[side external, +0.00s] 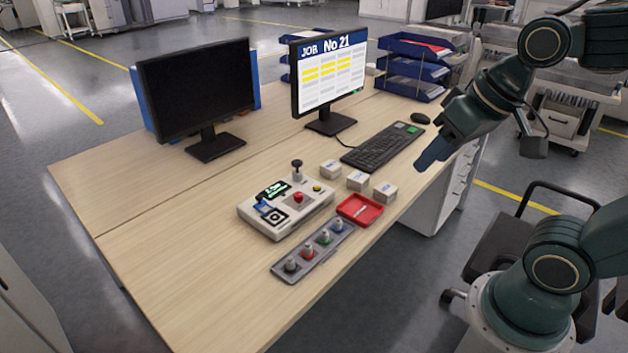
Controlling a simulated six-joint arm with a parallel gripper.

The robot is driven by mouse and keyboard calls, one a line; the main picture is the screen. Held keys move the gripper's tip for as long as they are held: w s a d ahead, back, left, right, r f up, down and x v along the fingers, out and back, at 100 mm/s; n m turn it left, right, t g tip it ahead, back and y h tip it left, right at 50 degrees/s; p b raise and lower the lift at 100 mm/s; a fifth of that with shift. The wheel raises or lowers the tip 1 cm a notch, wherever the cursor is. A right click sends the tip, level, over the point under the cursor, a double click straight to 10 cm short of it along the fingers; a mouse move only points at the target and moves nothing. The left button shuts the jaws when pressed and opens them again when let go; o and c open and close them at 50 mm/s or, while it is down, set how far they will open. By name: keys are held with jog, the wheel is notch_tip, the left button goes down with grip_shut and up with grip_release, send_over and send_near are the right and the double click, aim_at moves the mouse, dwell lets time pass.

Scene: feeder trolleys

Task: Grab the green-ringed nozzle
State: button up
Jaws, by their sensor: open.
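The green-ringed nozzle (324,237) stands upright in a grey rack (283,270) near the front edge of the desk. It is between the red-ringed nozzle (308,251) and the blue-ringed nozzle (338,226). A dark-ringed nozzle (291,264) is at the near end of the rack. My gripper (428,160) is open, up and to the right of the rack, well apart from the nozzles. It hangs near the desk's right edge, by the keyboard. The gap between its fingers is hard to see from here.
A red tray (360,210) lies just beyond the rack, with small white boxes (357,181) behind it. A control box (286,206) with an upright joystick stands left of the rack. The keyboard (383,147) and two monitors are farther back. The desk's near left is clear.

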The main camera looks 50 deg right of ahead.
jog(key=w+d+f+m, duration=0.1)
jog(key=w+f+m, duration=0.2)
jog(key=w+m, duration=0.4)
jog(key=m+g+y, duration=0.2)
jog(key=m+y, duration=0.1)
jog(key=m, duration=1.5)
send_over(325, 230)
jog(key=s+d, duration=0.4)
notch_tip(325, 230, down, 19)
jog(key=shift+w+f, duration=0.2)
jog(key=shift+x, duration=4.3)
jog(key=shift+a, duration=0.1)
jog(key=shift+x, duration=2.55)
jog(key=shift+s+a, duration=0.1)
jog(key=shift+a, duration=0.1)
jog(key=c, duration=0.8)
